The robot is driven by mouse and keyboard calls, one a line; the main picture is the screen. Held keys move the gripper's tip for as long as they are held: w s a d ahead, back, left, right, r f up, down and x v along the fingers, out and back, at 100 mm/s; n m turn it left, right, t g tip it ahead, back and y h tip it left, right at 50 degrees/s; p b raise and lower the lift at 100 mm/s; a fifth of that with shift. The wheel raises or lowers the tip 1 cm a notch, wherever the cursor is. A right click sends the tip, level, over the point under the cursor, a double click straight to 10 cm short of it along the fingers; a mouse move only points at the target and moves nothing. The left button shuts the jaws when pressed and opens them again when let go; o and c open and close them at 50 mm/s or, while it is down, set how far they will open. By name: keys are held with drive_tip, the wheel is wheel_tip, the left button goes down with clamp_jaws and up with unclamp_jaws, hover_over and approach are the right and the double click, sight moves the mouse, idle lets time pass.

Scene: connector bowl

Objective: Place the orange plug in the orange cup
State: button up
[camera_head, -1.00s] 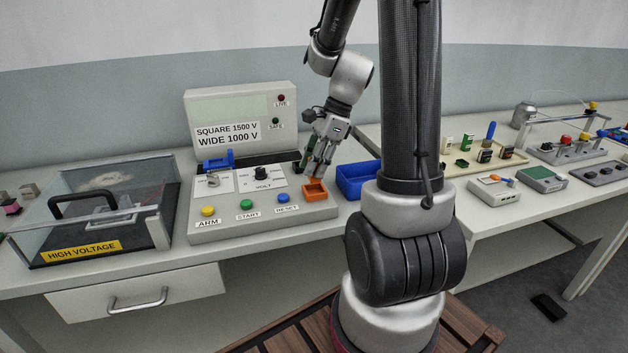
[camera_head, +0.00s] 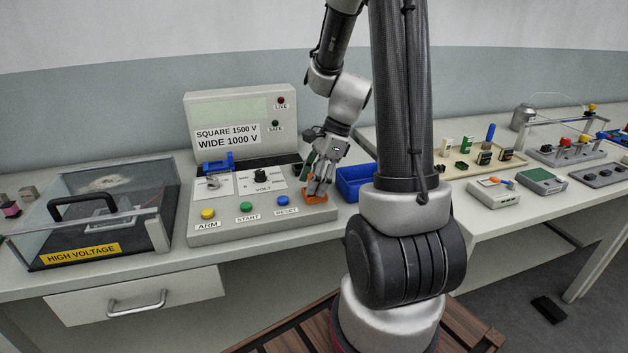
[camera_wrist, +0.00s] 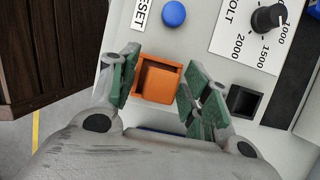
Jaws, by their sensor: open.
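The orange cup (camera_head: 313,198) sits at the right front of the grey console, mostly hidden by my gripper (camera_head: 319,190) in the head view. In the wrist view the square orange cup (camera_wrist: 138,84) lies between the two spread, green-padded fingers of my gripper (camera_wrist: 160,92). The fingers are open, one on each side of it. A lighter orange square shows inside the cup; I cannot tell whether it is the orange plug or the cup's floor. I cannot make out the orange plug as a separate thing.
The console (camera_head: 240,228) carries a blue button (camera_wrist: 173,14) and a black knob (camera_wrist: 268,18). A black square socket (camera_wrist: 243,101) is right of the fingers. A blue bin (camera_head: 354,182) stands right of the console. A glass-lidded box (camera_head: 95,215) is at left.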

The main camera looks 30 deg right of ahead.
drive_tip(key=v, duration=1.1)
drive_tip(key=s+a+r+n+t+h, duration=0.1)
drive_tip(key=s+a+r+n+h, duration=0.1)
drive_tip(key=s+n, duration=0.5)
drive_tip(key=s+a+r+n+t+h, duration=0.2)
drive_tip(key=s+a+r+n, duration=0.3)
drive_tip(key=n, duration=0.9)
drive_tip(key=s, duration=0.3)
drive_tip(key=shift+s+r, duration=0.2)
